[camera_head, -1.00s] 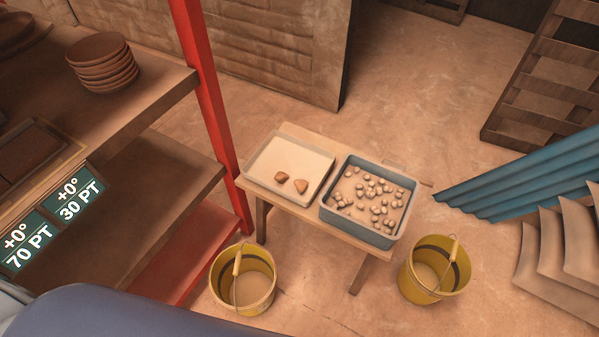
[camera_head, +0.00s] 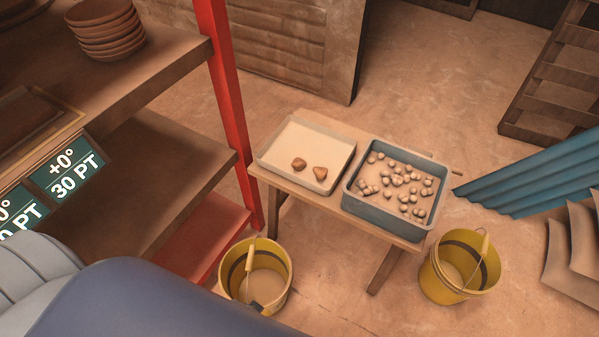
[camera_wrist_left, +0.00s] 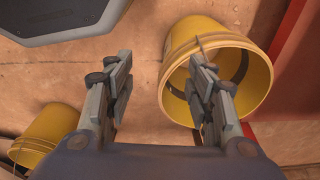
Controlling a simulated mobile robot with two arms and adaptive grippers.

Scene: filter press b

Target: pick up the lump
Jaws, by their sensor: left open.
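Two brown lumps, a left one (camera_head: 299,164) and a right one (camera_head: 320,173), lie apart in a shallow white tray (camera_head: 335,150) on a small wooden bench. Several small pale round lumps (camera_head: 398,178) lie scattered in a deeper blue-grey tray (camera_head: 385,222) to its right. My left gripper (camera_wrist_left: 160,70) is open and empty in the left wrist view, with the floor and a yellow bucket behind its fingers. In the head view a dark tip shows over the left bucket, below the bench; the rest of that gripper is hidden. My right gripper is not in view.
Yellow buckets stand on the floor, one at the bench's front left (camera_head: 238,285) and one at its right (camera_head: 440,285). A red post (camera_head: 232,110) and shelves with stacked bowls (camera_head: 105,30) stand left. Blue corrugated sheets (camera_head: 530,175) lie right.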

